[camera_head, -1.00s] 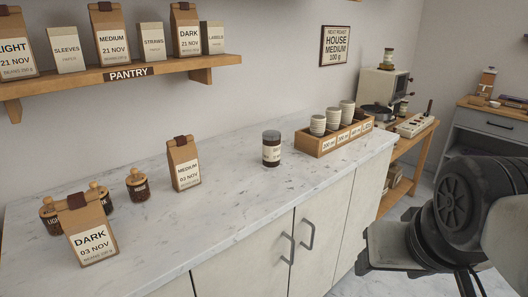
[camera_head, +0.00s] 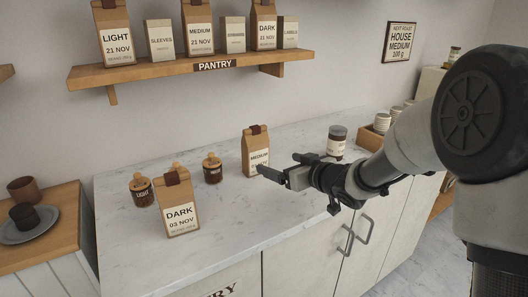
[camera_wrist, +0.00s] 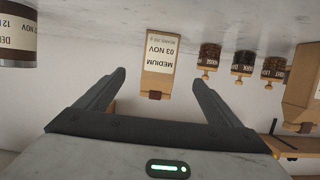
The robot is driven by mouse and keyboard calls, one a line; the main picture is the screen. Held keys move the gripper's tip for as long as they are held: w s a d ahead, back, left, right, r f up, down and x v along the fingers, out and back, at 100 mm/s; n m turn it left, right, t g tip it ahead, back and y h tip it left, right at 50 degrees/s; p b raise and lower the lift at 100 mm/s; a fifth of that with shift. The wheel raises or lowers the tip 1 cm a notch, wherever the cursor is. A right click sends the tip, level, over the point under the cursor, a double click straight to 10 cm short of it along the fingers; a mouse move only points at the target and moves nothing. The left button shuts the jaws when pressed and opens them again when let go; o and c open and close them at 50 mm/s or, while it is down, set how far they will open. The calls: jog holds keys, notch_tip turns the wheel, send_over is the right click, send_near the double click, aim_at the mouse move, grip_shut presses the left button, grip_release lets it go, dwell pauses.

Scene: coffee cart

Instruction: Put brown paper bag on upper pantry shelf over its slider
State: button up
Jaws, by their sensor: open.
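A brown paper bag labelled MEDIUM (camera_head: 255,150) stands upright on the marble counter, its lower right partly covered by my gripper (camera_head: 280,165). In the wrist view, which is upside down, this MEDIUM 03 NOV bag (camera_wrist: 160,55) appears ahead between my open, empty fingers; contact cannot be seen. A second brown bag, DARK 03 NOV (camera_head: 178,205), stands at the counter's front left. The upper pantry shelf (camera_head: 150,73) on the wall holds LIGHT (camera_head: 115,35), MEDIUM (camera_head: 198,28) and DARK (camera_head: 264,25) bags with smaller cartons between them.
Small corked jars (camera_head: 212,168) stand left of the MEDIUM bag. A wooden cup box (camera_head: 370,138) is farther right. A side table (camera_head: 62,195) holds cups at left. The counter's front right is clear.

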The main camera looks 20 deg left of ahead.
aim_at(260, 155)
jog(key=b+x, duration=0.1)
jog(key=x, duration=0.9)
jog(key=shift+f, duration=0.1)
jog(key=shift+b+x, duration=0.75)
jog(key=shift+x, duration=2.15)
jog(key=shift+w, duration=0.1)
jog(key=c, duration=1.2)
jog(key=shift+r, duration=0.3)
jog(key=shift+c, duration=1.3)
